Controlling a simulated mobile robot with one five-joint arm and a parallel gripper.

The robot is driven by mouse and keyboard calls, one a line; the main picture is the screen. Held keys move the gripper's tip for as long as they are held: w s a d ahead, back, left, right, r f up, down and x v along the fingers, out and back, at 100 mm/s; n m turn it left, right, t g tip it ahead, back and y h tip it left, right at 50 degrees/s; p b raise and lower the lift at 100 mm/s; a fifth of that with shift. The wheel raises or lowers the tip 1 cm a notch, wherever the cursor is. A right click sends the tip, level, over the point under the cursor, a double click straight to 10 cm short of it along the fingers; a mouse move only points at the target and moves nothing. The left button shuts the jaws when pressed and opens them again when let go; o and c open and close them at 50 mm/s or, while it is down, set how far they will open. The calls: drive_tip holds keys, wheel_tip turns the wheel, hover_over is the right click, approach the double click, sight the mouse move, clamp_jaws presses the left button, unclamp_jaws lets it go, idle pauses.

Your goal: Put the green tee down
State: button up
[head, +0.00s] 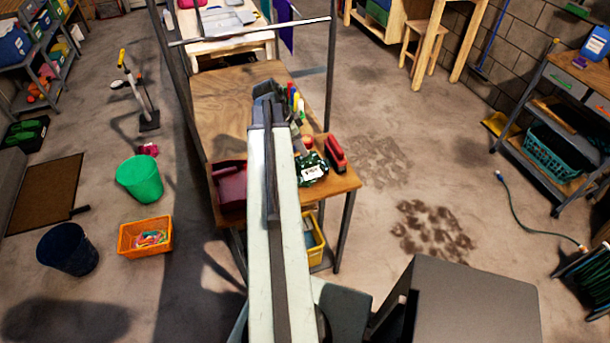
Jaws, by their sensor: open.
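My arm reaches forward over a wooden table, with my gripper (267,90) at its far end above the tabletop. The gripper is small and dark here, and I see nothing clearly held in it. A dark green patterned item with a white patch (313,170) lies on the near right part of the table (220,105), right of my arm. It may be the green tee, but I cannot tell for sure. My gripper is beyond it and apart from it. My arm hides part of the tabletop.
A dark red bin (230,186) and a red brush-like item (335,153) sit at the table's near edge. Several coloured pens (296,104) stand right of my gripper. A green bucket (140,179) and orange basket (146,237) are on the floor. The tabletop's left part is clear.

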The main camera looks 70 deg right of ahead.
sight(307, 165)
drive_tip(key=b+x, duration=0.2)
drive_tip(key=w+b+x, duration=0.1)
drive_tip(key=b+x, duration=0.1)
drive_tip(key=shift+s+a+f, duration=0.1)
drive_tip(key=shift+s+f, duration=0.05)
drive_tip(key=shift+f, duration=0.3)
drive_tip(key=shift+s+f+b, duration=0.15)
drive_tip(key=shift+f+b, duration=0.15)
drive_tip(key=shift+b, duration=0.05)
drive_tip(key=shift+r, duration=0.2)
clamp_jaws()
idle(0.4)
